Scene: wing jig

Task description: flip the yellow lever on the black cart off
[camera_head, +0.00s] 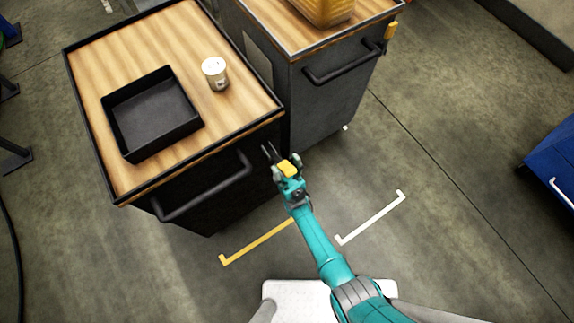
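A small yellow lever (390,31) sits at the right front corner of the dark cart at the back right (325,100), beside the right end of that cart's handle. Its exact position is too small to tell. My gripper (268,149) is at the front right corner of the nearer left cart, well below and left of that lever. Its two thin dark fingers look apart, with nothing seen between them. A yellow piece shows on top of my gripper; I cannot tell whether it is part of it.
The left cart (88,83) has a wood top with a black tray (180,137) and a white cup (215,73). Its handle (205,193) juts forward. A yellow container (325,8) stands on the right cart. A blue object (550,165) is at far right; floor between is clear.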

